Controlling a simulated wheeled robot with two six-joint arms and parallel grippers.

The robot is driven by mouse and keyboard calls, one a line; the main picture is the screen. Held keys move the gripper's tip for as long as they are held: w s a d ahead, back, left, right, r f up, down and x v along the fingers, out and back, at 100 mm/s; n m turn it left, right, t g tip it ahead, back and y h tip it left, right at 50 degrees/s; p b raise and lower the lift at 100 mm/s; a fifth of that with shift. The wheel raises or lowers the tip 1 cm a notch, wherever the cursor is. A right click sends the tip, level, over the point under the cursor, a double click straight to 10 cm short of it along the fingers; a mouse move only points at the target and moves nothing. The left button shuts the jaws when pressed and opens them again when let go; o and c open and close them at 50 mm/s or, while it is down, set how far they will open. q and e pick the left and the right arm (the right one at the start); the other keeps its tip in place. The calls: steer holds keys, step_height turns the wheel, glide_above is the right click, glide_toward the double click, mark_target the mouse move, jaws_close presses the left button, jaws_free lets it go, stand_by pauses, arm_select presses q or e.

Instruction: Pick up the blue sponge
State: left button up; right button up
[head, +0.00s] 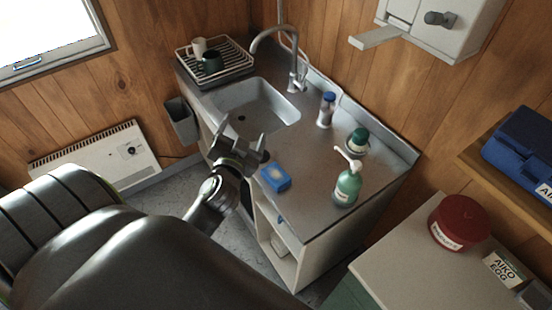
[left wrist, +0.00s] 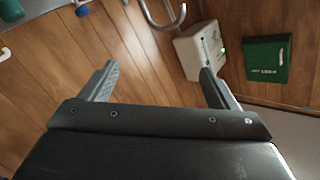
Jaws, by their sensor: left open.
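The blue sponge (head: 275,179) lies on the metal counter (head: 310,160), near its front edge, in the head view. My left gripper (head: 240,142) is just left of the sponge in that view, over the front of the sink unit, apart from the sponge. In the left wrist view my left gripper (left wrist: 158,85) has its two fingers spread wide with nothing between them. The sponge does not show in the left wrist view. My right gripper is in neither view.
A green pump bottle (head: 347,186), a green-capped container (head: 357,142) and a blue-capped bottle (head: 326,110) stand right of the sponge. The sink (head: 262,108) with its tap (head: 293,70) and a dish rack (head: 236,68) lie behind.

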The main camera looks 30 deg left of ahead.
arm_select(q)
steer(key=w+d+r+m+t+h, duration=0.65)
steer(key=d+r+m+h, duration=0.25)
steer(key=r+m+h, duration=0.15)
steer(key=w+d+f+m+g+h, duration=0.1)
steer(key=w+d+m+g+h, duration=0.15)
steer(key=d+m+h, duration=0.4)
steer(key=m+g+y, duration=0.4)
steer(key=g+y, duration=0.6)
steer(key=g, duration=1)
glide_above(277, 175)
step_height(277, 175, down, 17)
step_height(277, 175, down, 13)
steer(key=b, duration=1.2)
steer(key=shift+w+r, duration=0.1)
steer(key=shift+r, duration=0.05)
steer(key=shift+f+b, duration=0.5)
steer(key=shift+b, duration=0.05)
steer(key=f+p, duration=0.1)
steer(key=f, duration=0.1)
steer(key=shift+s+f+p, duration=0.2)
steer(key=shift+f+p, duration=0.2)
steer(key=shift+f, duration=0.3)
